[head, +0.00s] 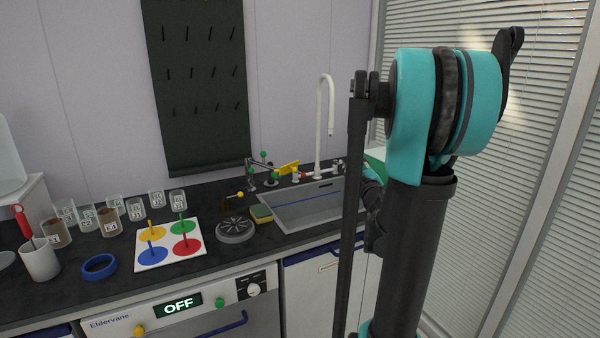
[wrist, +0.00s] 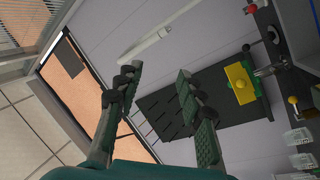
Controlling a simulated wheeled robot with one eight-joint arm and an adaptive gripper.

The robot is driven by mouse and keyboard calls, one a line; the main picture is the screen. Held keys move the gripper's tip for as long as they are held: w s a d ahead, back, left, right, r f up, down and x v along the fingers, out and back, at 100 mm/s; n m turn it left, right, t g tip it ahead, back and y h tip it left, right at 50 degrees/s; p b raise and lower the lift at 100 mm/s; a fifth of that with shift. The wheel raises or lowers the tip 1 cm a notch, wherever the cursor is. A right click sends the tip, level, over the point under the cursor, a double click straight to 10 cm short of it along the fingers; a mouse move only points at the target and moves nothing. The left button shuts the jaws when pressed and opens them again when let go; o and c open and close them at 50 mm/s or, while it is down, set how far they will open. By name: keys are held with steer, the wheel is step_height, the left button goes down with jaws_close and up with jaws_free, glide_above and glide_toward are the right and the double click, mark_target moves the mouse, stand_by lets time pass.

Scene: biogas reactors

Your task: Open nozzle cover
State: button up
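No part is clearly marked as the nozzle cover. A yellow piece (head: 287,168) sits among the small taps behind the sink in the head view. What looks like the same yellow piece (wrist: 240,82), with green knobs at its ends, shows at the right in the wrist view. My gripper (wrist: 157,73) is open and empty, its two fingers well apart. The yellow piece lies to the right of the fingers in the wrist view and is not between them. My arm hides the gripper's fingers in the head view.
The sink (head: 312,208) has a tall white faucet (head: 326,120) behind it. A round grey disc (head: 235,230) and a sponge (head: 261,213) lie left of the sink. A colored-dot board (head: 170,243), several labeled beakers (head: 108,222) and a blue ring (head: 99,267) occupy the counter's left.

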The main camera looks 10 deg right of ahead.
steer(key=a+f+n+g+y, duration=0.6)
steer(key=f+n+y, duration=0.2)
steer(key=n+y, duration=0.2)
steer(key=x, duration=1.6)
steer(key=shift+a, duration=0.15)
steer(key=shift+c, duration=0.2)
jaws_close()
